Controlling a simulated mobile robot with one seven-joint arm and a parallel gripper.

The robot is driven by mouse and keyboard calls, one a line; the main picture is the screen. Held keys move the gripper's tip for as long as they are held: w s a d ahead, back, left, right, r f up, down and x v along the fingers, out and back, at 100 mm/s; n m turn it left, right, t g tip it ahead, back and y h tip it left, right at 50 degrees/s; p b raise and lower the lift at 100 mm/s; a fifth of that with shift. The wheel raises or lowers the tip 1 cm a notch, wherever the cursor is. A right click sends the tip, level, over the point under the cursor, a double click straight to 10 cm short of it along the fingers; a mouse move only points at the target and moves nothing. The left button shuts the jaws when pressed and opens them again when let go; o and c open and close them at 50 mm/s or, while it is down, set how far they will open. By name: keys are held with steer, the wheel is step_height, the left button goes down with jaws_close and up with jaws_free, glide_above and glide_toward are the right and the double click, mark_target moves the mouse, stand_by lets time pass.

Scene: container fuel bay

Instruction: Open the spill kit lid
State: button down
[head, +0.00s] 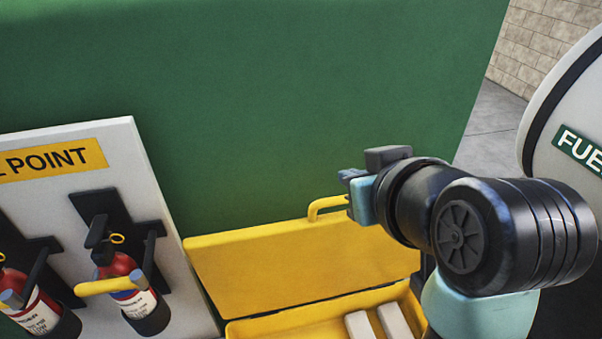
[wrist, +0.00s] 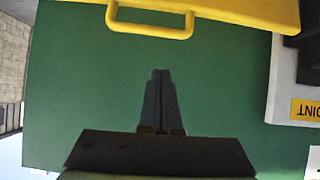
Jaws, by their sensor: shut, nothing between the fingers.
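The spill kit is a yellow box (head: 300,328) low in the head view. Its yellow lid (head: 300,268) stands raised and tilted back toward the green wall, with the box interior showing. The lid's yellow handle (head: 326,204) sticks up from its top edge. In the wrist view the handle (wrist: 150,22) and part of the lid (wrist: 250,12) show at the top. My gripper (head: 350,180) is beside the handle in the head view. In the wrist view my gripper (wrist: 160,72) has its fingers together and empty, apart from the handle. Much of the box is outside the picture.
White blocks (head: 378,324) lie in the box. A white panel (head: 150,190) with fire extinguishers (head: 138,295) stands at the left. A green wall (head: 300,90) is close behind the lid. A rounded white tank marked "FUE" (head: 560,120) stands at the right.

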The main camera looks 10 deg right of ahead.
mark_target(340, 198)
steer(key=p+x, duration=0.1)
steer(key=x, duration=0.1)
steer(key=f+p+x, duration=0.1)
steer(key=p+x, duration=0.1)
steer(key=x, duration=0.1)
steer(key=s+p+x, duration=0.1)
steer(key=x, duration=0.1)
steer(key=shift+w+d+f+p, duration=0.2)
steer(key=shift+f+p, duration=0.2)
steer(key=shift+s+f, duration=0.15)
steer(key=shift+s, duration=0.35)
steer(key=shift+f, duration=0.1)
